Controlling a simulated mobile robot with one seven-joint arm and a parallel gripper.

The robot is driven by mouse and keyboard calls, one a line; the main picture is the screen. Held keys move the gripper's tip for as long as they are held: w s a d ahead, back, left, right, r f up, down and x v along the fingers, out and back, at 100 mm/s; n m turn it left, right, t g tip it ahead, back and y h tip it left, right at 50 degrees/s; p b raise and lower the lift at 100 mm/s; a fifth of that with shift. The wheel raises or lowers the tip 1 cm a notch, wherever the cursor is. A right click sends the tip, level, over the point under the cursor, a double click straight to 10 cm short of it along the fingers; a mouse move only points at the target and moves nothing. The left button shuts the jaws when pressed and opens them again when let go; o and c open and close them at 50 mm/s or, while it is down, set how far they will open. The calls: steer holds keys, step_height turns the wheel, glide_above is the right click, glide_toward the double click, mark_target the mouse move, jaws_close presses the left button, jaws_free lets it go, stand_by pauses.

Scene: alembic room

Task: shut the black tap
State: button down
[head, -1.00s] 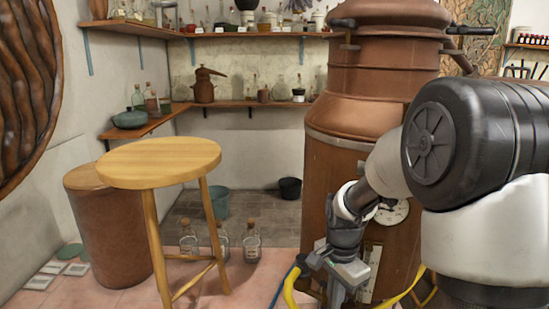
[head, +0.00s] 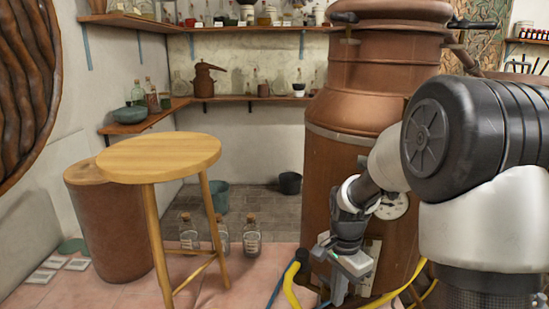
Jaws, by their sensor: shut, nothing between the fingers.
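A large copper still (head: 325,190) stands right of the middle. My gripper (head: 338,294) is low in front of it, pointing down, with its fingers shut and empty. A yellow hose (head: 290,288) with a black fitting (head: 301,259) at its upper end shows just left of my gripper. I cannot tell whether this fitting is the black tap, or whether it touches the still. My arm and gripper hide part of the still's lower front. A round white dial (head: 395,208) shows partly behind my arm.
A wooden stool (head: 158,155) stands left, beside a brown cylinder (head: 108,230). Several corked bottles (head: 251,236) stand on the floor behind the stool. A dark bucket (head: 290,183) is at the back wall. Yellow hose also runs right of my gripper. Pink floor lies clear between stool and hose.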

steer(key=shift+w+d, duration=0.15)
steer(key=shift+w, duration=0.15)
steer(key=shift+s, duration=0.2)
steer(key=shift+s+a+r, duration=0.1)
steer(key=shift+s+a, duration=0.25)
step_height(320, 180, up, 7)
steer(key=p, duration=0.5)
stand_by(0.3)
steer(key=s+r+n+t+p, duration=0.2)
steer(key=s+r, duration=0.4)
steer(key=r, duration=0.3)
steer(key=s+r+n+t+p, duration=0.1)
steer(key=s+r+n+p, duration=0.4)
steer(key=r, duration=0.4)
steer(key=s+r+n+t+p, duration=0.2)
steer(key=s+r+n+p, duration=0.2)
steer(key=s+r, duration=0.3)
step_height(320, 180, up, 3)
steer(key=shift+s+a+r+n+t, duration=0.1)
steer(key=shift+s+a+n+t, duration=0.2)
steer(key=shift+s+n, duration=0.15)
